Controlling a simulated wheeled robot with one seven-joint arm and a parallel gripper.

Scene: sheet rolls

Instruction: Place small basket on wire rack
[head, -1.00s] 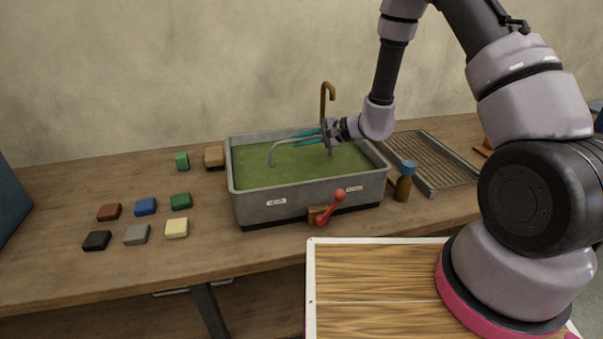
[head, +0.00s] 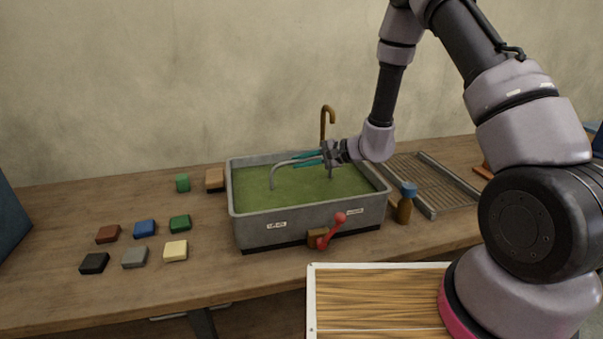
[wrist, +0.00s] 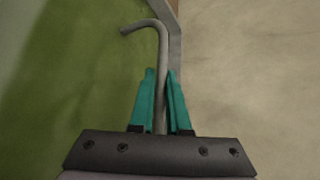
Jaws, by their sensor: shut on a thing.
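My gripper (head: 308,158) is over the grey sink (head: 305,224) of green liquid, its teal fingers shut on a grey bent rod (head: 273,178). The rod looks like an arched handle, with its ends going down to the green surface. In the wrist view, the rod (wrist: 162,60) passes between the fingers (wrist: 160,100) and bends left at the top. No basket body shows; whether it lies under the opaque liquid I cannot tell.
Several coloured blocks (head: 145,229) lie on the left of the bench.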

